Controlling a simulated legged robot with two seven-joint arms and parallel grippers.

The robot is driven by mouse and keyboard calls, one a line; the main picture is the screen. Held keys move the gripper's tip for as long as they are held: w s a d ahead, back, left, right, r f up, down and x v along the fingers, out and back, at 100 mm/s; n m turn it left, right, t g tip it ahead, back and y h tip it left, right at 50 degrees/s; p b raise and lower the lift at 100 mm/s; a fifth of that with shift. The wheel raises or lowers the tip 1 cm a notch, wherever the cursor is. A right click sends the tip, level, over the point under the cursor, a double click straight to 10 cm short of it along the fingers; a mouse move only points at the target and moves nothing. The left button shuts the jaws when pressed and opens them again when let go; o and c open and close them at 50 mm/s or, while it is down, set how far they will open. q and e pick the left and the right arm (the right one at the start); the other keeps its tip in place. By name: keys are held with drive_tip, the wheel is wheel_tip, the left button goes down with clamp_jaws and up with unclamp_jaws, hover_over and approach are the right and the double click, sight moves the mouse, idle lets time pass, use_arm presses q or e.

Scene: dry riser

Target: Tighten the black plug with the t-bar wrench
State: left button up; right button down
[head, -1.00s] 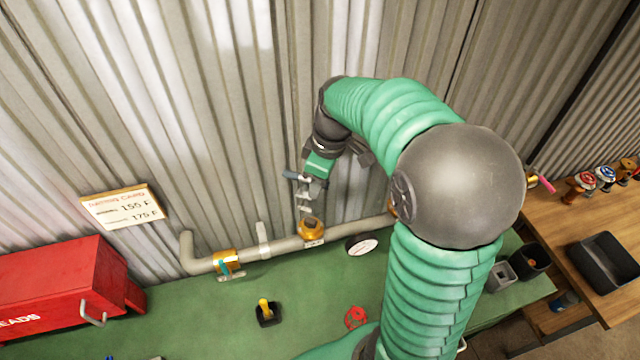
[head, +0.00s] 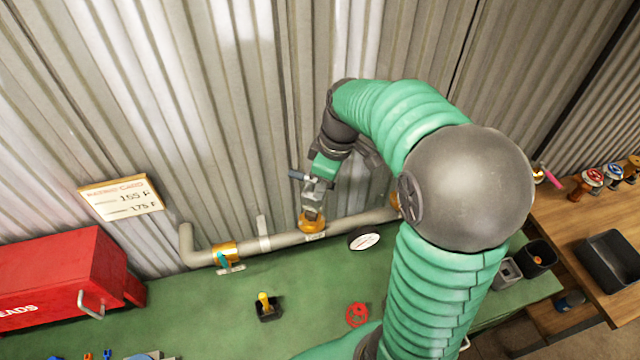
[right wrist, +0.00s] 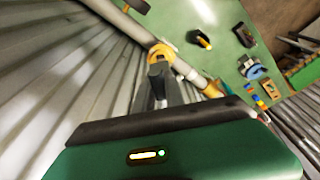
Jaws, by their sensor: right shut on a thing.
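My right gripper (head: 318,184) is shut on the t-bar wrench (head: 311,201), above the pipe. The wrench is grey, with its crossbar at the jaws and its shaft pointing down. Its lower end is at the brass fitting (head: 311,226) on the pipe. In the right wrist view the wrench's dark end (right wrist: 157,72) overlaps the brass fitting (right wrist: 160,50). I cannot make out the black plug separately; the wrench end covers that spot, and I cannot tell whether it is seated. My left gripper is not in view.
The grey pipe (head: 285,241) runs along the corrugated wall above a green bench (head: 215,310). A round gauge (head: 364,239) lies right of the fitting; a teal-handled valve (head: 224,256) is left. A red box (head: 60,275), yellow-handled item (head: 265,305) and red handwheel (head: 357,315) sit nearby.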

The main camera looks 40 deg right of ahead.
drive_tip(key=shift+s, duration=0.1)
drive_tip(key=shift+w+a, duration=0.25)
drive_tip(key=shift+w, duration=0.1)
drive_tip(key=shift+s+f, duration=0.1)
idle(0.4)
drive_tip(key=shift+f, duration=0.35)
drive_tip(key=shift+f+b, duration=1.9)
drive_tip(key=shift+f, duration=0.25)
